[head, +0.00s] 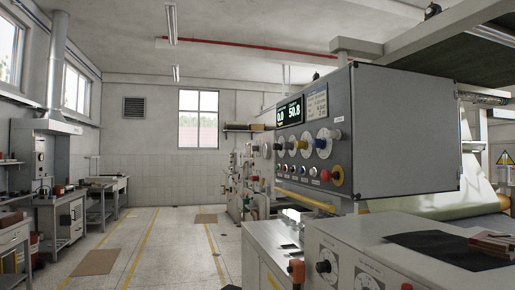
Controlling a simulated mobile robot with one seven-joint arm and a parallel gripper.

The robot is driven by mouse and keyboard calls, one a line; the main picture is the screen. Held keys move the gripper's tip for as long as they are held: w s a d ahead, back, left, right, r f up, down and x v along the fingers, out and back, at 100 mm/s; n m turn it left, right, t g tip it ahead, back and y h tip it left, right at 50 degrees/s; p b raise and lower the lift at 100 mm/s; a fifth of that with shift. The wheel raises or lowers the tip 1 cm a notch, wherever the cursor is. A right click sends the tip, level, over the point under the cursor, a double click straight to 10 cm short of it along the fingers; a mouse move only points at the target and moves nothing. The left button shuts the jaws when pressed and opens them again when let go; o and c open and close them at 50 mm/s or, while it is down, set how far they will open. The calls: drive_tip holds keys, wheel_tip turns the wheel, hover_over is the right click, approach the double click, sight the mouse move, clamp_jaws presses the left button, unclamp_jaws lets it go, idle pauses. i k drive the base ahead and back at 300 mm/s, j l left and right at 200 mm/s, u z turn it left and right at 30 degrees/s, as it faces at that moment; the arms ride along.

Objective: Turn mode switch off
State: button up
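A grey control box (400,130) stands at the right with its panel facing left. The panel has a lit display (290,111) reading about 0.0 and 50.8. Below it is a row of rotary knobs on round pale dials, among them a blue knob (320,143). A row of small buttons sits under the knobs, with a red emergency stop (337,175) at its right end. A white lower cabinet in front bears a black rotary knob (323,267) on a dial. I cannot tell which knob is the mode switch, or its setting. My gripper is not in view.
The white cabinet top (350,229) carries a dark sheet (450,249) and small items. An orange-red device (296,270) sits at its left edge. Workbenches (62,214) line the left wall. The floor aisle (165,245) between is mostly clear, with a brown mat (95,262).

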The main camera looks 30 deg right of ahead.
sight(285, 145)
drive_tip(key=i+j+u, duration=0.15)
drive_tip(key=i+j, duration=0.55)
drive_tip(key=i, duration=0.2)
drive_tip(key=i+z, duration=0.35)
drive_tip(key=i, duration=0.2)
drive_tip(key=i+j+z, duration=0.1)
drive_tip(key=i+z, duration=0.25)
drive_tip(key=i, duration=0.15)
drive_tip(key=i+z, duration=0.5)
drive_tip(key=z, duration=0.25)
drive_tip(key=i+z, duration=0.35)
drive_tip(key=k, duration=0.1)
